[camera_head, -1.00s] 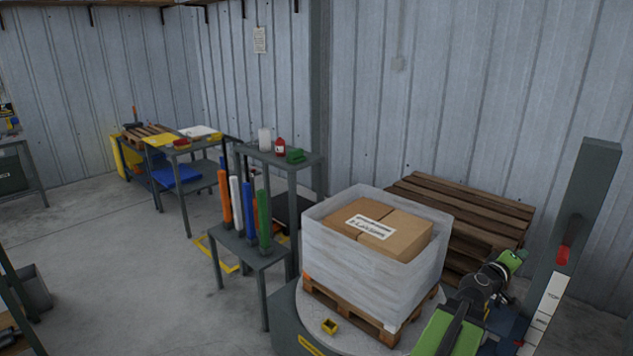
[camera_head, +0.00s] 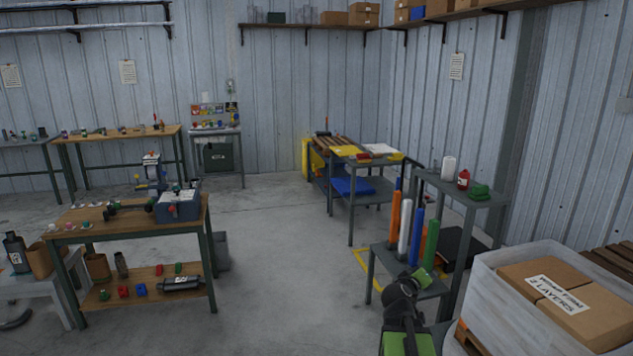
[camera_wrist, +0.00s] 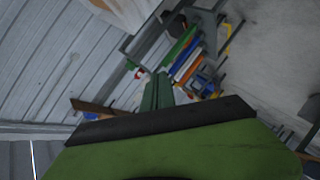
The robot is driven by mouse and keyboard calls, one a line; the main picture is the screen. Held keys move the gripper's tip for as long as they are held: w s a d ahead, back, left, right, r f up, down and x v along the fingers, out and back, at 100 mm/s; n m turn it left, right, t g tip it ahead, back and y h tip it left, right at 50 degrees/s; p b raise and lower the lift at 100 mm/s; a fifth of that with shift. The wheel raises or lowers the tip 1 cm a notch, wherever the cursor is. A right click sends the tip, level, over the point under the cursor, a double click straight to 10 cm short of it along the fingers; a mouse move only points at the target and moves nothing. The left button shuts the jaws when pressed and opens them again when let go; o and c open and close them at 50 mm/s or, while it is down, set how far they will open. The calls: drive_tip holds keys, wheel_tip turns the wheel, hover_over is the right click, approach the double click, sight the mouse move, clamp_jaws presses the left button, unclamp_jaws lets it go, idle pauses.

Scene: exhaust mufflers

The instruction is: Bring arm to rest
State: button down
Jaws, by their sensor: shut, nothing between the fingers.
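My gripper (camera_head: 421,277) shows low in the head view, right of the middle, at the end of my green and black arm. The arm is folded, with its dark joint in front of a small grey table (camera_head: 385,262). In the wrist view my gripper (camera_wrist: 160,80) has its dark green fingers together with nothing between them. The fingers point toward coloured rolls (camera_wrist: 187,58), which stand beyond them. I see no contact between the gripper and anything. Part of the arm is cut off by the lower edge of the head view.
A wrapped pallet load with boxes (camera_head: 560,300) stands close on the right. Upright orange, white, blue and green rolls (camera_head: 404,225) stand on the small table. A workbench (camera_head: 130,222) with tools is at left. Open concrete floor (camera_head: 290,270) lies between.

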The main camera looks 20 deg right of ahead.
drive_tip(key=w+a+f+g+y, duration=0.1)
drive_tip(key=a+f+y, duration=0.15)
drive_tip(key=a, duration=0.75)
drive_tip(key=w+a+f+y, duration=0.2)
drive_tip(key=a+f, duration=0.2)
drive_tip(key=a, duration=0.5)
drive_tip(key=w+a+f+g+y, duration=0.1)
drive_tip(key=a+f+y, duration=0.15)
drive_tip(key=a, duration=0.75)
drive_tip(key=s+a+f+g+y, duration=0.4)
drive_tip(key=s+a+f+g, duration=0.2)
drive_tip(key=s+a, duration=0.6)
drive_tip(key=shift+s+a+f, duration=0.2)
drive_tip(key=shift+a, duration=0.2)
drive_tip(key=shift+d, duration=0.1)
